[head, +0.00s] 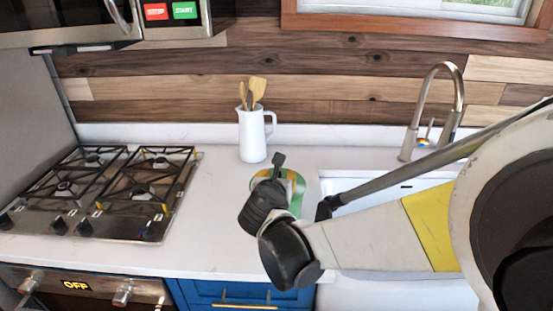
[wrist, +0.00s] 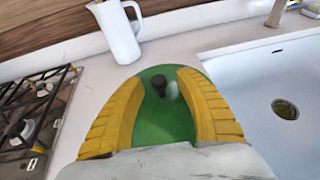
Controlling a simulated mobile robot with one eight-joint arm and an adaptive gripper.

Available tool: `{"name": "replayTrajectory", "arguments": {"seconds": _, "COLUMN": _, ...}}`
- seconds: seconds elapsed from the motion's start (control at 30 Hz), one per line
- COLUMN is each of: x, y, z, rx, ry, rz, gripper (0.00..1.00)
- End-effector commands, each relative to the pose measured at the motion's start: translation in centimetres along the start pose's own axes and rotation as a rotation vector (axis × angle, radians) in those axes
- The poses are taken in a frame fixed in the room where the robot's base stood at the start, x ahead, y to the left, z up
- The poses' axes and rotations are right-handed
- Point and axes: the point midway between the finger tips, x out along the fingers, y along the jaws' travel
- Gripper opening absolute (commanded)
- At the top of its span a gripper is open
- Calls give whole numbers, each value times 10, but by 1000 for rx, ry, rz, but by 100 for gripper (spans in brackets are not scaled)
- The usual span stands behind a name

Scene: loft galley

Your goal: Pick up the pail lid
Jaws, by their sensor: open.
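The pail lid (wrist: 165,125) looks like a round green disc with a dark knob (wrist: 158,85) standing on it, lying on or just above the white counter. My gripper (wrist: 158,78) is open, with one yellow finger on each side of the knob in the wrist view. No contact between fingers and knob can be seen. In the head view, my gripper (head: 277,185) is over the lid (head: 298,196) and hides much of it. A pail under the lid cannot be made out.
A white pitcher (head: 252,135) with wooden utensils stands behind the lid. A gas stove (head: 105,190) is to the left. A white sink (head: 375,190) with a tall faucet (head: 457,90) is to the right. The counter between stove and lid is clear.

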Motion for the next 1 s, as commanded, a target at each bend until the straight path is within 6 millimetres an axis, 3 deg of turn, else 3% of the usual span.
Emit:
{"name": "replayTrajectory", "arguments": {"seconds": 0.2, "x": 1, "y": 0, "z": 1, "rx": 0, "ry": 0, "rz": 0, "gripper": 40}}
{"name": "replayTrajectory", "arguments": {"seconds": 0.33, "x": 1, "y": 0, "z": 1, "rx": 0, "ry": 0, "rz": 0, "gripper": 0}}
{"name": "replayTrajectory", "arguments": {"seconds": 0.8, "x": 1, "y": 0, "z": 2, "rx": 1, "ry": 0, "rz": 0, "gripper": 0}}
{"name": "replayTrajectory", "arguments": {"seconds": 1.0, "x": -6, "y": 0, "z": 17, "rx": 1, "ry": 0, "rz": 0, "gripper": 0}}
